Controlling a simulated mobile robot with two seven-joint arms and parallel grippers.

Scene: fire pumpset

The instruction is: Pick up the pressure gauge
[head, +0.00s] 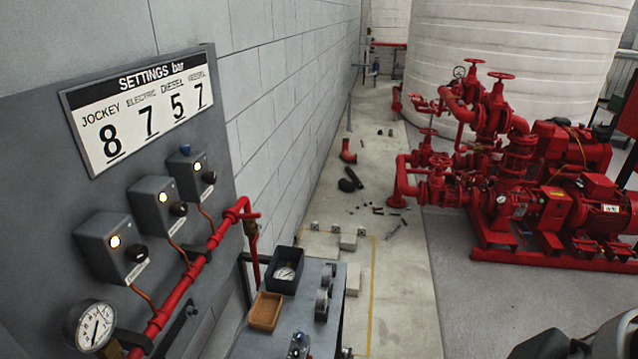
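A round pressure gauge (285,273) with a white dial lies in a dark open bin (287,285) on the grey cart top (283,325). Another white-dialled gauge (89,326) is mounted on the red pipe at the lower left of the panel. Two more round gauge-like parts, one upper (327,277) and one lower (322,304), stand at the right side of the cart top, seen nearly edge-on. I cannot tell which gauge the task means. Neither of my grippers shows. A dark and grey part at the bottom right corner seems to be my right arm.
A small wooden tray (266,311) sits beside the dark bin. The settings panel (140,108) with several switch boxes and a red pipe (190,275) borders the left. Red pumps (530,190) stand at right.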

